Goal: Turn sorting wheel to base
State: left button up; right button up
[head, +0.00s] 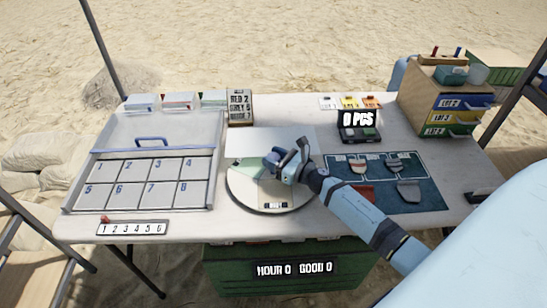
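The sorting wheel (262,196) is a round, pale disc near the middle of the table. My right gripper (283,160) is over the wheel's right-hand half, at a small blue-grey piece (271,158). The gripper covers part of the wheel, and I cannot tell whether its fingers touch or hold that piece. My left gripper is not in view.
A numbered tray (105,207) with a clear lid stands left of the wheel. A dark blue mat (425,200) with sherds lies to the right. A counter (359,134) reading "0 PCS" and a drawer box (425,92) stand behind. A green crate (225,276) is below the table.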

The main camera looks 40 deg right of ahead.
jog(key=shift+f+n+y+b, duration=0.15)
jog(key=shift+n+y+b, duration=0.25)
jog(key=shift+y+b, duration=0.25)
jog(key=shift+n+g+y+b, duration=0.25)
jog(key=shift+n+g+b, duration=0.05)
jog(key=shift+g+b, duration=0.1)
jog(key=shift+y, duration=0.3)
jog(key=shift+r, duration=0.2)
jog(key=o, duration=1.2)
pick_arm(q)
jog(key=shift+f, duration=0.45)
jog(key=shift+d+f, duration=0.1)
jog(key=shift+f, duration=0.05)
pick_arm(e)
jog(key=shift+s, duration=0.1)
